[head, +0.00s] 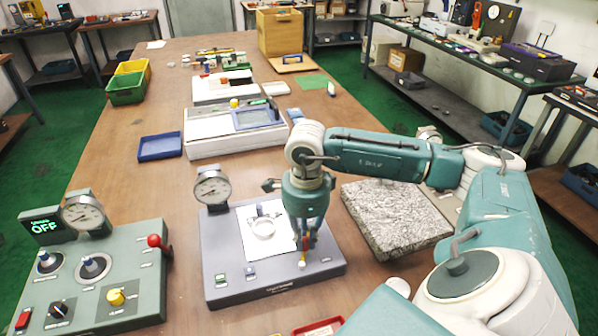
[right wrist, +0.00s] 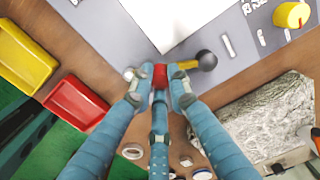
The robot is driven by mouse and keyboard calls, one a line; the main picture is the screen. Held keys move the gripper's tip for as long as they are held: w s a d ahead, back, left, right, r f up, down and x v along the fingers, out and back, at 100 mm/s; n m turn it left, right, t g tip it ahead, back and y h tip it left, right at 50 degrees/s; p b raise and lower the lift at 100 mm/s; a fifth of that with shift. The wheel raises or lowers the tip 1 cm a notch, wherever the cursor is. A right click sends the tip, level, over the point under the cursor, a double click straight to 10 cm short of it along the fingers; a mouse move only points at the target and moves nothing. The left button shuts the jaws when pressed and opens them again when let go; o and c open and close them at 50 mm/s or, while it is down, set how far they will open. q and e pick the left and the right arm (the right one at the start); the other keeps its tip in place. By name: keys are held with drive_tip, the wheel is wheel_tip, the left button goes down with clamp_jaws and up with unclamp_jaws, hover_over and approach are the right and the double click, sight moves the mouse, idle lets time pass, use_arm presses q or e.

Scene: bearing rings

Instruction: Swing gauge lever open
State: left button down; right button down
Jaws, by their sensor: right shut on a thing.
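The grey gauge station (head: 225,270) stands on the table in the middle of the head view, with a round dial gauge (head: 212,188) at its back left. A metal ring (head: 263,229) lies on its white plate. My right gripper (head: 304,243) is over the station's right side, pointing down. In the right wrist view, its fingertips (right wrist: 160,77) are shut on a red part of the gauge lever. A yellow bar (right wrist: 187,65) with a black ball (right wrist: 207,60) shows right beside it. The fingers hide part of the lever. My left gripper is not in view.
A speckled stone slab (head: 395,215) lies right of the station. A green control panel (head: 95,285) with a red-knobbed lever stands at left. A red tray (head: 318,327) is at the front edge. A blue tray (head: 160,147) and white instrument (head: 215,135) stand behind.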

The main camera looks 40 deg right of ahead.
drive_tip(key=shift+s+d+r+n+b, duration=0.1)
drive_tip(key=shift+s+d+n+b, duration=0.2)
drive_tip(key=shift+n+b, duration=0.3)
drive_tip(key=c, duration=1.7)
unclamp_jaws()
drive_tip(key=shift+o, duration=0.2)
wheel_tip(320, 180, up, 12)
drive_tip(key=shift+s, duration=0.1)
